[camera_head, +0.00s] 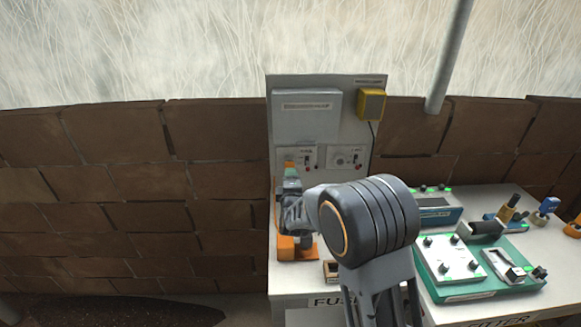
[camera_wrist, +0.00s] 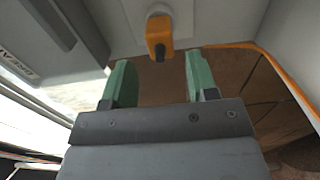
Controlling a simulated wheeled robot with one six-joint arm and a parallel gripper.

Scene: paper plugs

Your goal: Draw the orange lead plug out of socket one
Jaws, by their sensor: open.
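The orange plug (camera_head: 290,164) sits at the left socket (camera_head: 306,154) on the upright grey panel. The socket's label is too small to read. My gripper (camera_head: 291,173) is just below and in front of the plug, and my arm hides part of that area. In the wrist view the plug (camera_wrist: 159,38) shows beyond and between the two green fingertips, against a round white fitting (camera_wrist: 159,10). My gripper (camera_wrist: 158,66) is open and empty, with a gap to the plug. An orange strip (camera_wrist: 285,80) curves down the right side; I cannot tell if it is the lead.
A second socket (camera_head: 346,157) is to the right, under a yellow box (camera_head: 371,104) with a black cord. An orange block (camera_head: 293,250) stands below my gripper. A green tray (camera_head: 470,292) with devices and a blue device (camera_head: 433,212) occupy the right bench.

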